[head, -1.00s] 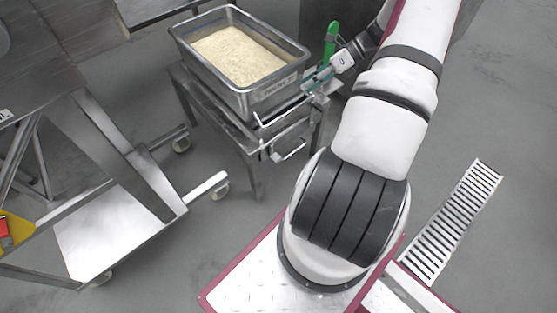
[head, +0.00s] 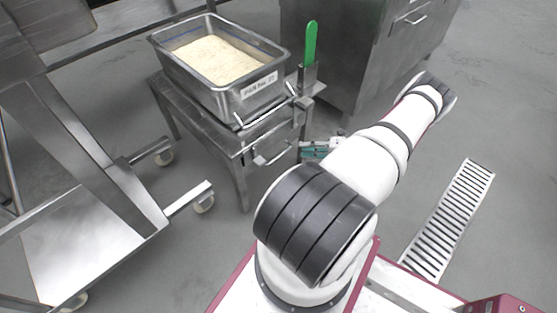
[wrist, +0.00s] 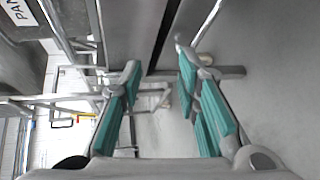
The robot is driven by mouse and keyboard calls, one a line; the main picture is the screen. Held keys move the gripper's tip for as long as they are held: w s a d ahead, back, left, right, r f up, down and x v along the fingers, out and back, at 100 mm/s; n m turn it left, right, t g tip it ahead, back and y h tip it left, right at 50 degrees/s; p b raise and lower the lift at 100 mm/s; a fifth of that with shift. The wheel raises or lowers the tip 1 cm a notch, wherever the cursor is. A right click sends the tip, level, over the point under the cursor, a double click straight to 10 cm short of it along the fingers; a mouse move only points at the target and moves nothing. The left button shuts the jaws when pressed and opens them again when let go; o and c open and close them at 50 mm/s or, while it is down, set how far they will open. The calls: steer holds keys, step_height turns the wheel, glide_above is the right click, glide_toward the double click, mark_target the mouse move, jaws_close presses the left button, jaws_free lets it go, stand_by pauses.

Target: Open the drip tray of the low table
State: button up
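The low table (head: 242,152) is a steel stand at the centre of the head view, with the drip tray (head: 265,146) under its top. The tray has a bar handle (head: 274,158) on its front. My gripper (head: 309,152) is just right of that handle in the head view, low beside the table and partly hidden by my arm. In the wrist view my gripper (wrist: 158,78) has its teal fingers spread, with nothing between the pads. A metal bar (wrist: 208,22) lies beyond the right fingertip; I cannot tell whether it is the tray's handle.
A steel pan of rice (head: 262,92) with a label stands on the low table. A green-handled tool (head: 311,42) stands upright at the table's right side. A wheeled steel cart (head: 95,235) is at the left, and a steel cabinet (head: 345,60) stands behind.

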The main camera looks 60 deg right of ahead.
mark_target(280, 155)
step_height(280, 155, down, 7)
steer(key=s+m+t+h+b, duration=0.1)
steer(key=s+m+t+h, duration=0.1)
steer(key=s+m, duration=0.15)
steer(key=shift+m, duration=0.25)
steer(key=b+x, duration=0.3)
steer(key=x, duration=1.1)
steer(key=shift+w, duration=0.2)
jaws_close()
